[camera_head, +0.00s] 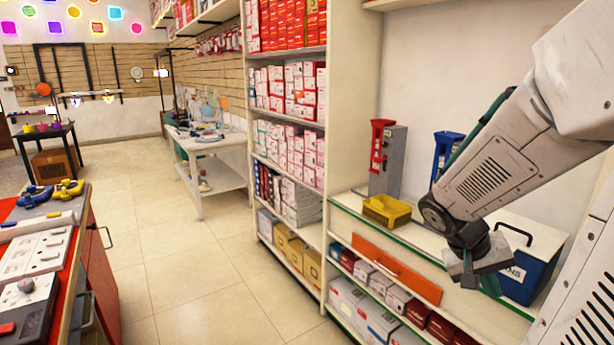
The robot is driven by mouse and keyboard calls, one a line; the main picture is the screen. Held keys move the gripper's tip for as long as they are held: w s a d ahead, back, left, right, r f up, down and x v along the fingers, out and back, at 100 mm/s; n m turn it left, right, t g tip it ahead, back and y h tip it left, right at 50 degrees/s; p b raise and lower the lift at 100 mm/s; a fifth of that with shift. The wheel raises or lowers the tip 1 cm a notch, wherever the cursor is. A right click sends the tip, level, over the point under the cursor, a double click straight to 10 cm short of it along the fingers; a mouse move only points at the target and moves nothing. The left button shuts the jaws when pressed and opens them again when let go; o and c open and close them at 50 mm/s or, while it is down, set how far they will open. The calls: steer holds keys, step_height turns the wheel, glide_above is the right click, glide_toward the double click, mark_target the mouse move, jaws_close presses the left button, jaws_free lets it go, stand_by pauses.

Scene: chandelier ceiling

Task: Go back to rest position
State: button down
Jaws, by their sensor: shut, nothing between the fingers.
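My arm reaches in from the upper right of the head view and bends downward. My gripper (477,272) is at its lower end, over the counter and in front of a dark blue bin with a black handle (530,262). It is shut and empty, and it hides part of the bin's front. The gripper hangs to the right of a yellow tray (387,211) and apart from it.
Shelves of boxes (290,170) stand left of the counter (352,206). Red (378,146) and blue (444,150) holders stand at its back. An orange panel (395,268) is below. A cluttered workbench (45,250) is at left. The tiled floor (170,250) between is clear.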

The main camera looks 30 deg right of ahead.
steer(key=a+r+n+t+y, duration=0.2)
steer(key=a+r+n+y, duration=0.1)
steer(key=a, duration=1)
steer(key=a+r+n+t+y, duration=0.2)
steer(key=a+r+n, duration=0.3)
steer(key=a, duration=0.8)
steer(key=shift+s+t+y, duration=0.15)
steer(key=shift+t+y, duration=0.25)
steer(key=shift+a+r, duration=0.1)
